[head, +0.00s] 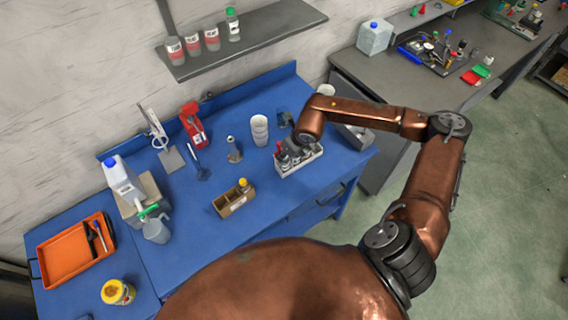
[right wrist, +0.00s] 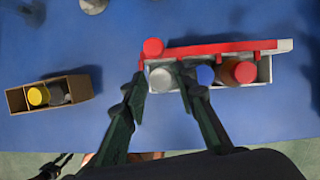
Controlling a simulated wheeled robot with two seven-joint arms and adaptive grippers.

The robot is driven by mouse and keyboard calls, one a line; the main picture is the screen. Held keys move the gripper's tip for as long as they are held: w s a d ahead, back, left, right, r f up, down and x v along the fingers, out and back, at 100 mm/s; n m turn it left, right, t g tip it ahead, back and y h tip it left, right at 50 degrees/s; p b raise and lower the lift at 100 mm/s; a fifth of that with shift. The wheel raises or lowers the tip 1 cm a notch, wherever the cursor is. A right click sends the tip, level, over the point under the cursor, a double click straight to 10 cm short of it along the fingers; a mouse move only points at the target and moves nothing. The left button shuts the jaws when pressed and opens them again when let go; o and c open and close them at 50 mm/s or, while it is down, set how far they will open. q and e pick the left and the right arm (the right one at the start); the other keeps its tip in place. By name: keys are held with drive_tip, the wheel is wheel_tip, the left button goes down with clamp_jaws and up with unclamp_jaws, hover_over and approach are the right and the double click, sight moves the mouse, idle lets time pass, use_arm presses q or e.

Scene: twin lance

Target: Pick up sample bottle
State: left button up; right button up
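The pictures do not make clear which container is the sample bottle. A pale tray (head: 312,162) holds several small containers on the blue table. In the right wrist view, the tray (right wrist: 286,45) holds a white-topped bottle (right wrist: 162,79), a blue-topped one (right wrist: 205,75) and a reddish-brown one (right wrist: 243,72). My right gripper (right wrist: 161,92) is open, its fingertips on either side of the white top with visible gaps. In the head view my right wrist hides part of the tray. A wooden box (head: 229,208) holds a yellow-capped bottle (head: 243,184).
A red bar (right wrist: 215,49) runs along the tray's far side. White stacked cups (head: 259,130) and a grey metal piece (head: 234,150) stand nearby. An orange tray (head: 66,258) and a white jug (head: 122,180) are at left. Bare table lies between box and tray.

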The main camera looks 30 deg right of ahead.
clamp_jaws()
idle(0.5)
